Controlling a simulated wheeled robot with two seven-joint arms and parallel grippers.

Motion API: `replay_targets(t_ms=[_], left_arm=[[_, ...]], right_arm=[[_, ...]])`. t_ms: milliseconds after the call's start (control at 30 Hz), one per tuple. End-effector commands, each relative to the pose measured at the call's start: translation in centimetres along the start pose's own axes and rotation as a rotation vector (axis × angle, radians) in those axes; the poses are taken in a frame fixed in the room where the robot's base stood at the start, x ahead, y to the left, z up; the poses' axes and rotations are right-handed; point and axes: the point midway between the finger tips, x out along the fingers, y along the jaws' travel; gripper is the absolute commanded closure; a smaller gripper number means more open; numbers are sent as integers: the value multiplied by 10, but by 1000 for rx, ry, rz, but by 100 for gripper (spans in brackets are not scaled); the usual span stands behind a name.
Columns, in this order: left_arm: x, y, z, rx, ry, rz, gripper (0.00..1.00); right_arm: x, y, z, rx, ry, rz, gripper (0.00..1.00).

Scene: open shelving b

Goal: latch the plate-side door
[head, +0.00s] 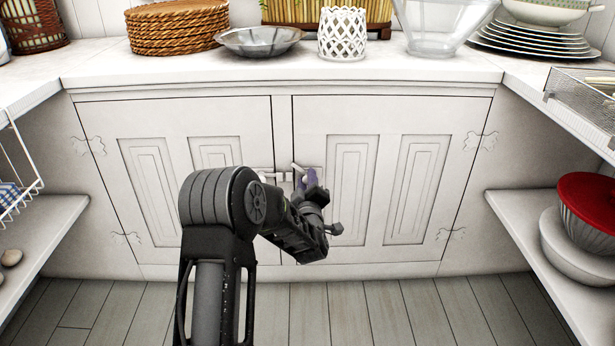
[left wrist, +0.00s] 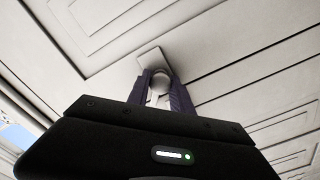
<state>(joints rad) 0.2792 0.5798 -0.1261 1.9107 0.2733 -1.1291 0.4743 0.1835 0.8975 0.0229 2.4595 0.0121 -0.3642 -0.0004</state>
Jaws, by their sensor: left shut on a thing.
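The plate-side door (head: 385,215) is the right one of two white panelled cupboard doors, on the side where the stacked plates stand. It looks closed, level with the left door (head: 165,200). A pale latch knob (head: 299,170) sits at its inner edge, by the centre post. My left gripper (head: 309,179) is at this knob, with its purple-grey fingers shut on it. In the left wrist view the rounded knob (left wrist: 158,88) shows between the two fingers, with a pale backplate above it. My wrist and gripper hide part of the latch. My right gripper is not in view.
The white counter (head: 280,75) above holds woven mats (head: 178,28), a metal bowl (head: 258,40), a white lattice holder (head: 342,35), a glass bowl (head: 437,25) and stacked plates (head: 530,42). Side shelves stand left and right. The plank floor (head: 390,310) is clear.

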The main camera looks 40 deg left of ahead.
Motion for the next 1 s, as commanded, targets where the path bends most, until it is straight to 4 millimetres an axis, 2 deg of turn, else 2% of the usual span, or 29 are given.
replay_targets(t_ms=[200, 300, 433, 633, 667, 900, 1000], left_arm=[[0, 2, 0, -453, -1, 3, 100], [0, 2, 0, -616, -2, 4, 100], [0, 4, 0, -712, -3, 6, 100], [0, 5, 0, -716, -4, 7, 100], [0, 5, 0, -716, -4, 8, 72], [0, 3, 0, -714, -3, 4, 52], [0, 2, 0, -713, -2, 3, 52]], right_arm=[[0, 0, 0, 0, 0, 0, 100], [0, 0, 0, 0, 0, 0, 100], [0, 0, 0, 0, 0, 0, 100], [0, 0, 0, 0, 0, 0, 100], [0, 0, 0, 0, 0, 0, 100], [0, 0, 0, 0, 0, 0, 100], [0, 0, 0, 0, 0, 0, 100]])
